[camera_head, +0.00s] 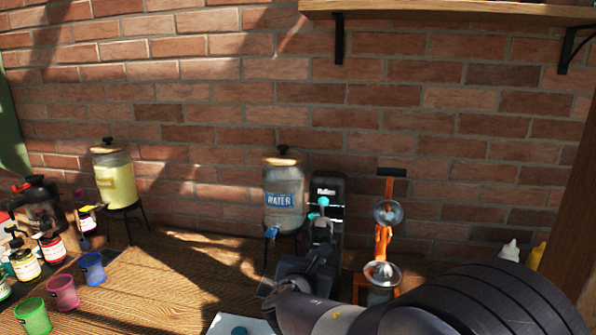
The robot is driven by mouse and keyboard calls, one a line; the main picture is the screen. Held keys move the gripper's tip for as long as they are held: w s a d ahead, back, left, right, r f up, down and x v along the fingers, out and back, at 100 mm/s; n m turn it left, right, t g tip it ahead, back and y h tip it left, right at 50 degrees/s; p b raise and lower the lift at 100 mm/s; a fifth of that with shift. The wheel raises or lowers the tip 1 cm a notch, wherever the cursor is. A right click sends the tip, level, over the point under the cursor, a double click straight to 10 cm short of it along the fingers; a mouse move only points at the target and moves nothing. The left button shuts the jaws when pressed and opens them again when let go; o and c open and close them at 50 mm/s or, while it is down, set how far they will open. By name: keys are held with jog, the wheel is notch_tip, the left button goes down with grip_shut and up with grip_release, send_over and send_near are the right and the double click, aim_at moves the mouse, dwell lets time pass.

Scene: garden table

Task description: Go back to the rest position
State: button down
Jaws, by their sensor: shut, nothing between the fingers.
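My gripper (272,288) is dark and shows low in the middle of the view, at the end of my arm that reaches in from the lower right. It is shut and empty. It is in front of the water dispenser (284,205) and above the wooden table (180,275). The fingertips are small and dark, so whether they touch anything is hard to tell.
A lemonade-coloured dispenser (114,180), several bottles and coloured cups (62,292) stand at the left. A black machine (328,195) and an orange juicer press (384,235) stand behind my arm. A shelf (450,10) hangs above. The table's left middle is clear.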

jog(key=f+t+b, duration=0.1)
jog(key=b, duration=0.1)
jog(key=f+t+b, duration=0.1)
jog(key=f+b, duration=0.1)
jog(key=b, duration=0.1)
jog(key=s+f+b, duration=0.1)
jog(key=f+b, duration=0.1)
jog(key=shift+a+t+h+b, duration=0.1)
jog(key=shift+t+h+b, duration=0.2)
jog(key=shift+t, duration=0.1)
jog(key=shift+a+f, duration=0.1)
jog(key=shift+f, duration=0.15)
